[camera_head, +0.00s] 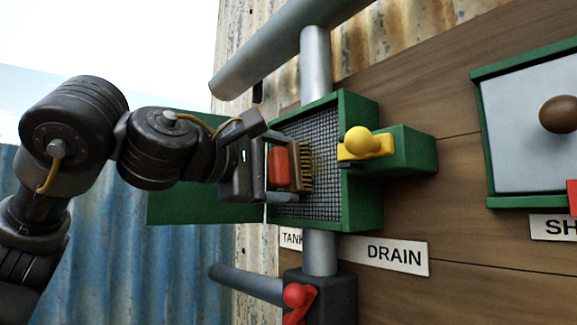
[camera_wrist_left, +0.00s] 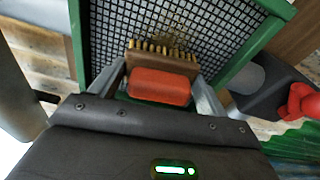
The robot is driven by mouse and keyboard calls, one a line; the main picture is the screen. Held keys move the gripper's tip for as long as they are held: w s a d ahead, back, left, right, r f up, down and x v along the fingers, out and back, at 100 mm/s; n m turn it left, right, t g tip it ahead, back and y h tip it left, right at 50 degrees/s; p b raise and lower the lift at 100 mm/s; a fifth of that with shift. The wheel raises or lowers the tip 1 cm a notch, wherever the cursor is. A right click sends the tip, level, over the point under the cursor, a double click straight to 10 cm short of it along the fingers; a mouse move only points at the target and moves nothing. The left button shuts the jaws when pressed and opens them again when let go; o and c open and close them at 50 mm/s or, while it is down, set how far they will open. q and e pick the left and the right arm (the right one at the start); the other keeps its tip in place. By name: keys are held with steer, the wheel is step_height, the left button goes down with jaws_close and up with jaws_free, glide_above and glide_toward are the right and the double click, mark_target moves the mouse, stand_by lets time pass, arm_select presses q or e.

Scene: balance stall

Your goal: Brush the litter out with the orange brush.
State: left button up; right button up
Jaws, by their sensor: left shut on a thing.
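My left gripper (camera_head: 275,170) is shut on the orange brush (camera_head: 279,168), whose brown head and tan bristles point right, into the green box. The wrist view shows the brush's orange grip (camera_wrist_left: 160,87) between the two fingers (camera_wrist_left: 162,92), with the bristles towards the dark mesh (camera_wrist_left: 125,18). In the head view the mesh (camera_head: 322,125) lines the green box (camera_head: 362,205). Brownish specks of litter (camera_wrist_left: 185,20) show on the mesh just beyond the bristles. I cannot tell whether the bristles touch the mesh. My right gripper is out of view.
A yellow knob (camera_head: 359,141) sits on a green block right of the box. A red handle (camera_head: 298,296) is below, near the DRAIN sign (camera_head: 397,255). A green flap (camera_head: 200,208) extends left. A grey panel with a brown knob (camera_head: 560,114) is at the right.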

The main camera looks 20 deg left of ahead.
arm_select(q)
steer(key=shift+w+a, duration=0.4)
steer(key=shift+a, duration=0.2)
steer(key=shift+a, duration=0.1)
steer(key=shift+s+d+r+b, duration=0.2)
steer(key=shift+s+d, duration=0.5)
steer(key=shift+d, duration=0.45)
steer(key=shift+s+d+r+b, duration=0.15)
steer(key=shift+s+d, duration=0.5)
steer(key=shift+d, duration=0.55)
steer(key=shift+s+d+r+b, duration=0.2)
steer(key=shift+s+d, duration=0.5)
steer(key=shift+d, duration=0.45)
steer(key=shift+w+a+p, duration=0.5)
steer(key=shift+a+p, duration=0.1)
steer(key=shift+a, duration=0.25)
steer(key=shift+w+a+f, duration=0.1)
steer(key=shift+w+a, duration=0.2)
steer(key=shift+a, duration=0.25)
steer(key=shift+w+a, duration=0.3)
steer(key=shift+a, duration=0.2)
steer(key=w+a, duration=0.3)
steer(key=a, duration=0.3)
steer(key=shift+w, duration=0.35)
